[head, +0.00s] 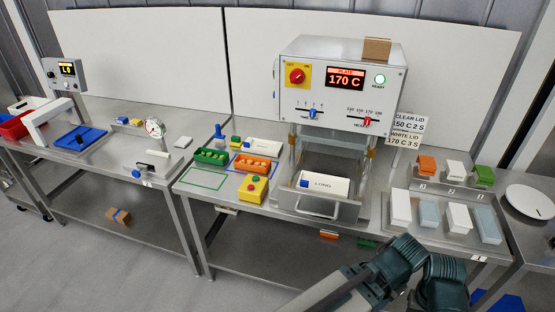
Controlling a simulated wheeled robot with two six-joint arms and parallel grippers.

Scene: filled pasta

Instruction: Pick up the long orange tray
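An orange tray (254,164) with yellow-orange pieces in it lies on the middle bench, left of the heated press. It sits beside a green tray (212,156) that also holds pieces, at or over a blue outline on the bench. It looks free, with nothing gripping it. A smaller orange block-like item (427,165) stands on the rack at the right; I cannot tell if it is a tray. Only links of one of my arms show at the bottom right, far from the orange tray. Neither gripper shows.
The press (339,85) reads 170 C, with a white box marked LONG (322,184) on its lower drawer. A yellow button box (252,189) stands just in front of the orange tray. A green outline (203,179) on the bench is empty. White and bluish boxes fill the right tray.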

